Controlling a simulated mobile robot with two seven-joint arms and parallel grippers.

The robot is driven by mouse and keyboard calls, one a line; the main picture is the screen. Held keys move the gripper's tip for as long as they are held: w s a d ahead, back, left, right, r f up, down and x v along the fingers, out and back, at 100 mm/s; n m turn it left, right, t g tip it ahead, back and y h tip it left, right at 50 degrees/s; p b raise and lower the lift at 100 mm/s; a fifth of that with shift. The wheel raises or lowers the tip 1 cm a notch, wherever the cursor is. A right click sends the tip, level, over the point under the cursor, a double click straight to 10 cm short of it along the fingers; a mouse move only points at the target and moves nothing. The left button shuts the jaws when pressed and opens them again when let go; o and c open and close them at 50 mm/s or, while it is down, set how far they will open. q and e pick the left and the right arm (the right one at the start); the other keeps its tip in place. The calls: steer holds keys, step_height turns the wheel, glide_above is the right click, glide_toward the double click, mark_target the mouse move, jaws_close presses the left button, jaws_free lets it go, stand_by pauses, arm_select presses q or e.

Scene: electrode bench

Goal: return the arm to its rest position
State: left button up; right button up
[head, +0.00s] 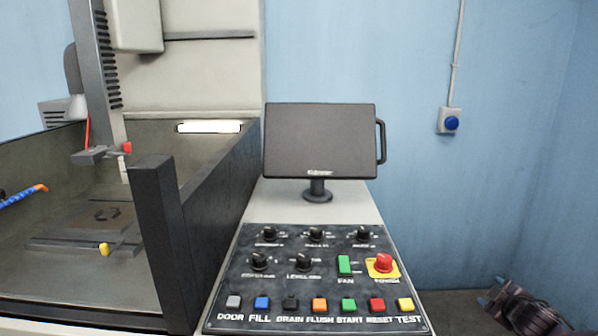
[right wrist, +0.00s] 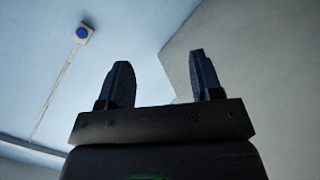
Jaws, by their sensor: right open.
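My right gripper (head: 491,291) shows at the lower right of the head view, low beside the control panel and apart from it. In the right wrist view my right gripper (right wrist: 160,72) has its two dark fingers spread wide with nothing between them. Most of my right arm is outside the head view. My left gripper is in neither view.
A control panel (head: 300,287) with knobs and coloured buttons stands in the middle, under a dark monitor (head: 318,140). A machine with a dark-walled tank (head: 222,190) is at left. A blue wall button (head: 451,123) is at right. The floor right of the panel looks clear.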

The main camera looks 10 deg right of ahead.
steer(key=s+a+f+m+g+y, duration=0.1)
steer(key=s+a+f+y, duration=0.1)
steer(key=s+a+f, duration=0.8)
steer(key=s+a+f+m+g+y, duration=0.15)
steer(key=s+a+f, duration=0.45)
steer(key=s+a, duration=0.7)
steer(key=s+a+r+m+y, duration=0.1)
steer(key=s+a+r+m, duration=0.2)
steer(key=s+a, duration=0.6)
arm_select(q)
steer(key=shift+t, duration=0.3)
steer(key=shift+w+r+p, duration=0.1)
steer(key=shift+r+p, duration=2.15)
steer(key=shift+p, duration=0.5)
arm_select(e)
steer(key=shift+t, duration=0.35)
steer(key=shift+w+a+r, duration=0.15)
steer(key=shift+a+r, duration=0.1)
steer(key=shift+r, duration=0.55)
steer(key=shift+w+a+r, duration=0.15)
steer(key=shift+a+r, duration=0.15)
steer(key=shift+r, duration=0.45)
steer(key=shift+w+a+r, duration=0.15)
steer(key=shift+a+r, duration=0.1)
steer(key=shift+r, duration=0.55)
